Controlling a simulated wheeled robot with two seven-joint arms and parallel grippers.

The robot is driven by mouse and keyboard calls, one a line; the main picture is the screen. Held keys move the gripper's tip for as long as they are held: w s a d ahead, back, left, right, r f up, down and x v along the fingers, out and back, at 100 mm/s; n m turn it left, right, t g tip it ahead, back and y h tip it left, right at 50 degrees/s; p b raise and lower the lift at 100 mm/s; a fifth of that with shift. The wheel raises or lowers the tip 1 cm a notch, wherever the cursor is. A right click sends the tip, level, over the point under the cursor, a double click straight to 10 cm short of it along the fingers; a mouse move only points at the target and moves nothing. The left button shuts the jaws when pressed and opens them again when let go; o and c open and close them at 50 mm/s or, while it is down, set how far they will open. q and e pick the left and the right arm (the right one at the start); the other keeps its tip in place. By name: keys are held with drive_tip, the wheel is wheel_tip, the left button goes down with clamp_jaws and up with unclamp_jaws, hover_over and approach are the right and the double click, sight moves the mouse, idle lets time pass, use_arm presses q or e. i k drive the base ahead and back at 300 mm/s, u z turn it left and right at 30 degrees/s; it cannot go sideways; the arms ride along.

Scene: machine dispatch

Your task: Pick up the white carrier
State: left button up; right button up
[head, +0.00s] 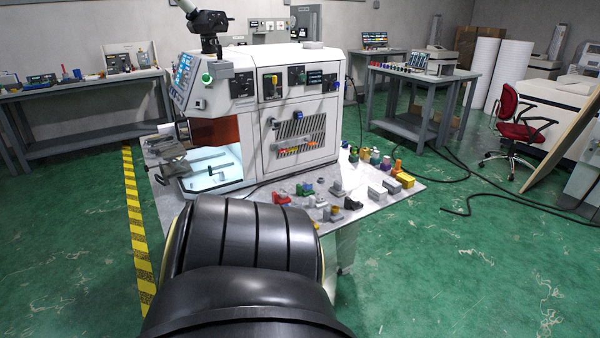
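I cannot single out a white carrier for certain. Several small parts stand on the grey table (418,187), among them pale grey or whitish pieces (337,187) near the machine's right front corner, too small to tell apart. Neither of my grippers shows in the head view. A large black ribbed shape, which looks like part of my own arm, fills the lower middle and hides the near part of the table.
A white machine (262,155) with an open lit chamber (212,170) stands on the table. Coloured parts, including a yellow block (405,180), lie to its right. Side benches (90,92), a red chair (515,125) and floor cables (520,206) stand around. The green floor (440,270) at right is mostly clear.

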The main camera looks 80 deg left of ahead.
sight(319, 201)
drive_tip(key=u, duration=2.5)
drive_tip(key=i, duration=0.95)
